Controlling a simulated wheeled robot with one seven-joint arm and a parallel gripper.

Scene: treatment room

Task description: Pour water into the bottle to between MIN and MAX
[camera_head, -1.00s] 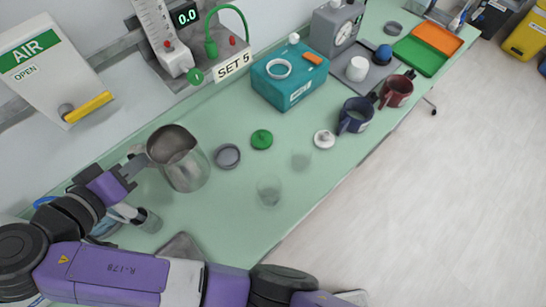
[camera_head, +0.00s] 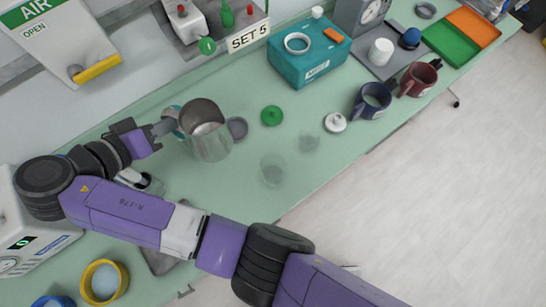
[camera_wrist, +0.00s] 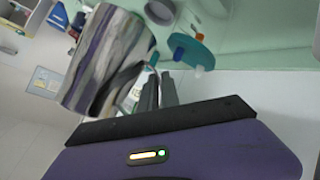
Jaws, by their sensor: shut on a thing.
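A shiny metal jug (camera_head: 207,132) is held by its handle side over the bench, its open mouth towards the head camera. It fills the left of the wrist view (camera_wrist: 108,62). My gripper (camera_head: 163,128) is shut on it from the left; its fingers also show in the wrist view (camera_wrist: 158,92). No MIN or MAX marks are readable. A clear vessel (camera_head: 152,184) is partly hidden behind my arm; I cannot tell whether it is the bottle. The water level inside the jug cannot be seen clearly.
Near the jug lie a grey disc (camera_head: 238,128), a green cap (camera_head: 271,116), a white lid (camera_head: 335,122) and clear cups (camera_head: 272,170) (camera_head: 308,144). A teal box (camera_head: 308,65) and mugs (camera_head: 372,100) (camera_head: 418,78) stand to the right.

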